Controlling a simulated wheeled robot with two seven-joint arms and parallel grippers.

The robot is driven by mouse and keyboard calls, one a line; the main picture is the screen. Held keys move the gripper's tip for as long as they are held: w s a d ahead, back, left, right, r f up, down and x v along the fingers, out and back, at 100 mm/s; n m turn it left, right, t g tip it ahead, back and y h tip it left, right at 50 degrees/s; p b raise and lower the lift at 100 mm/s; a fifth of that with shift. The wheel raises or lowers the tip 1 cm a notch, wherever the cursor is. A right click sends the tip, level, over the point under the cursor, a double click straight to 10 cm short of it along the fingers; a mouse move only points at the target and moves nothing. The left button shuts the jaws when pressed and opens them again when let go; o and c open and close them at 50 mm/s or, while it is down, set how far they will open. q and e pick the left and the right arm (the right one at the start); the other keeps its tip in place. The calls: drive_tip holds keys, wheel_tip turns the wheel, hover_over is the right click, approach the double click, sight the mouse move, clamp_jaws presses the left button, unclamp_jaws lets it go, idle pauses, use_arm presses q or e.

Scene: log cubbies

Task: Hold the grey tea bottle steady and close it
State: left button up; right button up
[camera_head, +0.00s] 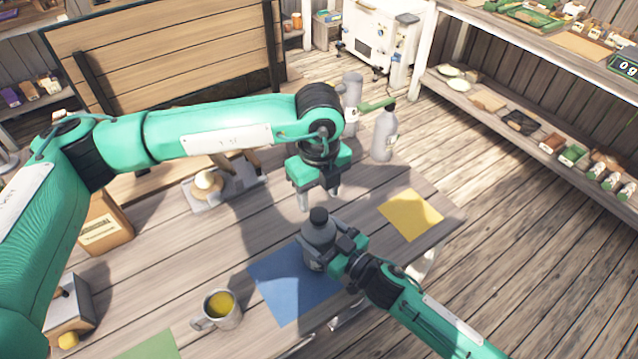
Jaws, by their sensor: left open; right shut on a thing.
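The grey tea bottle (317,236) stands upright on the blue mat (280,293) on the wooden table. A dark cap (318,216) sits at the top of its neck; I cannot tell how tightly it is seated. My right gripper (332,252) is shut on the bottle's body from the right and covers part of its side. My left gripper (318,203) is open and empty, pointing down just above the cap, with its fingertips slightly behind it in the picture.
A mug with yellow contents (221,308) stands left of the blue mat. A yellow mat (411,215) lies to the right. A grey tray (215,192) with a round pale object is behind left.

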sight(319, 214)
use_arm(q)
drive_tip(key=shift+f, duration=2.8)
drive_tip(key=shift+c, duration=0.2)
